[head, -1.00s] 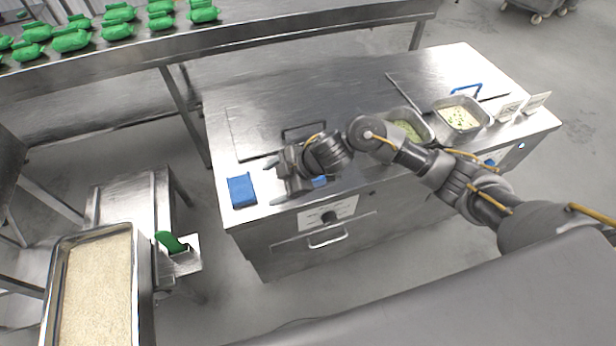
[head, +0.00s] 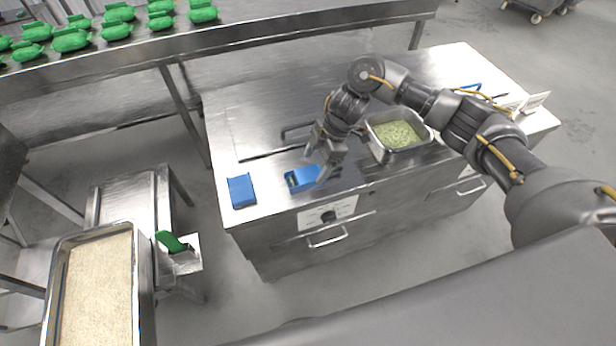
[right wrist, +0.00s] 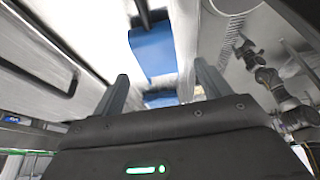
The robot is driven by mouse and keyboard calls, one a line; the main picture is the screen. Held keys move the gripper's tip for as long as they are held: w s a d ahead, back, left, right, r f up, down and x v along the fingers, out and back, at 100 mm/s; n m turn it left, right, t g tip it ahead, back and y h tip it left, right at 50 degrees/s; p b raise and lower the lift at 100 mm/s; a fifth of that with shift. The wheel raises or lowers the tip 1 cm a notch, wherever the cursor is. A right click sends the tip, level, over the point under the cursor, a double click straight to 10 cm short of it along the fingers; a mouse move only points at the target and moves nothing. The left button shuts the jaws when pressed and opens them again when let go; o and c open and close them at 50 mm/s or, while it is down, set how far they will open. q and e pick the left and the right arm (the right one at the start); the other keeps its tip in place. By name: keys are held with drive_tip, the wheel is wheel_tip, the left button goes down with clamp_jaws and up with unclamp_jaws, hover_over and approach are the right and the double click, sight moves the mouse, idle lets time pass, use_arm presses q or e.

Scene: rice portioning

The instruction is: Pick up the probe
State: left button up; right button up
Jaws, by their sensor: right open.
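Two blue items lie on the steel counter (head: 270,115). One is a plain blue block (head: 241,190) near the left front corner. The other is a blue device (head: 301,178) with a small dark and greenish face, to its right; I cannot tell for sure which is the probe. My right gripper (head: 322,158) is open and empty, just above and at the right end of the blue device. In the right wrist view, a blue item (right wrist: 160,98) shows between the open fingers, and another blue item (right wrist: 153,48) lies beyond. My left gripper is not in view.
A metal pan of green-flecked food (head: 396,134) sits in the counter right of the gripper. A rice tray (head: 98,290) stands at lower left, beside a green item (head: 170,242) on a holder. Several green packs (head: 70,40) lie on the back shelf (head: 130,58).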

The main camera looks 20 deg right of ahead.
sight(309, 174)
drive_tip(key=shift+w+x, duration=0.1)
drive_tip(key=shift+x, duration=1.35)
drive_tip(key=shift+w+x, duration=0.15)
drive_tip(key=shift+x, duration=1.25)
drive_tip(key=shift+c, duration=0.5)
drive_tip(key=c, duration=1)
